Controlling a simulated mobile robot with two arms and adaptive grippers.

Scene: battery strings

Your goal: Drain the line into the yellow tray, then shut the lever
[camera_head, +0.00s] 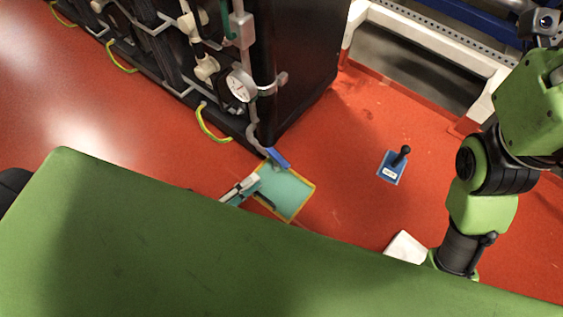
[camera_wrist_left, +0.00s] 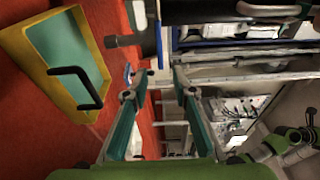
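The yellow tray (camera_head: 311,190) lies on the red floor by the corner of the dark battery rack. Its inside is flat teal; I cannot tell whether this is liquid. A black handle stands on its near side. The tray also shows at the left of the left wrist view (camera_wrist_left: 25,75). A blue lever (camera_head: 278,158) sits at the low end of the grey line (camera_head: 254,125), just above the tray's far edge. My left gripper (camera_head: 252,181) is beside the tray's left side. Its fingers are apart and empty in the wrist view (camera_wrist_left: 157,94).
A blue block with a black knobbed stick (camera_head: 392,168) stands on the floor to the right. A round gauge (camera_head: 240,86) and yellow-green cables (camera_head: 208,127) are on the dark rack (camera_head: 295,60). A white frame (camera_head: 435,40) stands behind.

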